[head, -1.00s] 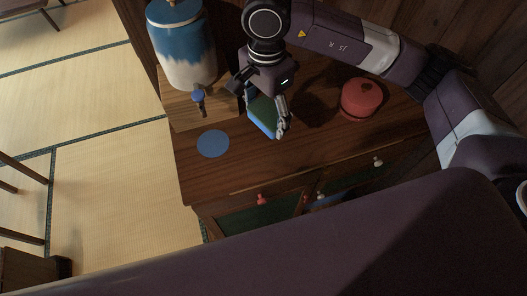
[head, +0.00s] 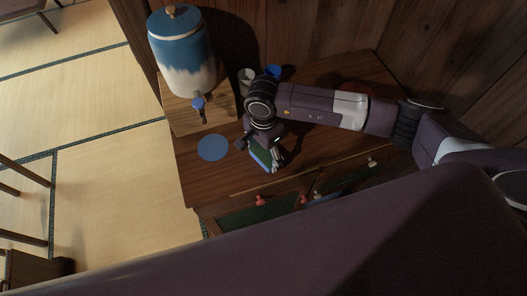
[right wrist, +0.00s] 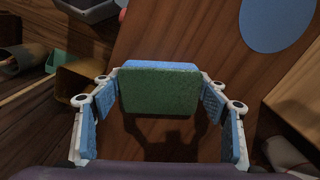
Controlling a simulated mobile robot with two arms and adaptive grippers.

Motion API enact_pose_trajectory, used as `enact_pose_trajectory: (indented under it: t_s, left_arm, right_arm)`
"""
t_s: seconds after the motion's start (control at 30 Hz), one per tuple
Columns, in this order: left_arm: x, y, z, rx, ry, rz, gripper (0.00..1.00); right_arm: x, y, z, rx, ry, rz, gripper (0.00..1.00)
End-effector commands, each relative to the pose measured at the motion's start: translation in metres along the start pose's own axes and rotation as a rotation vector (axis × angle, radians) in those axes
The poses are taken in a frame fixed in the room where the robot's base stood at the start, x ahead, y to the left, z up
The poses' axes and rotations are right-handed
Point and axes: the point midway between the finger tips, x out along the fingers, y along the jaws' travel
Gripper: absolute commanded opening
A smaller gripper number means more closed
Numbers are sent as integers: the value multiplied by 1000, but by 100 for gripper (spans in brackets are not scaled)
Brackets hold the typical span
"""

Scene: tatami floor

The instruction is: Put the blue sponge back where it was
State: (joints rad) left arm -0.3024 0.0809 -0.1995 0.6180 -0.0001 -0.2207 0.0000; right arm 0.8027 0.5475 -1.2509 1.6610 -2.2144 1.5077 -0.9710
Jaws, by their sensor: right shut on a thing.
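The blue sponge (head: 260,159) with a green face is in my right gripper (head: 262,153), over the wooden cabinet top (head: 310,150). In the right wrist view the sponge (right wrist: 160,92) sits between the fingertips, green face toward the camera and blue edge at the top. The right gripper is shut on it. I cannot tell whether the sponge touches the wood. A flat blue disc (head: 213,147) lies to the left of the gripper in the head view, apart from the sponge. My left gripper is not in view.
A blue and white dispenser (head: 184,52) with a tap stands on a wooden stand (head: 180,118) behind the disc. A grey cup (head: 246,76) and a blue cup (head: 273,71) stand behind my right arm. Drawers with a red knob (head: 260,200) are at the front.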

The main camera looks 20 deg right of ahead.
Motion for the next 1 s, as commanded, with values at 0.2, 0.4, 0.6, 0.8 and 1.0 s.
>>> enact_pose_trajectory:
  t_s: [0.2, 0.4, 0.6, 0.8, 1.0]
  left_arm:
    - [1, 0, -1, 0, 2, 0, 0]
    - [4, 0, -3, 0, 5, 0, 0]
    - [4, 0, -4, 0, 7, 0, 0]
    - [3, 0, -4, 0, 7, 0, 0]
    - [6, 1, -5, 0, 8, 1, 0]
  right_arm:
    - [0, 0, 0, 0, 0, -1, 45]
    - [2, 0, 0, 0, 1, -1, 73]
    - [2, 0, 0, 0, 1, -1, 85]
    - [2, 0, 0, 0, 1, -1, 85]
    - [-13, -3, -1, -2, 2, -7, 85]
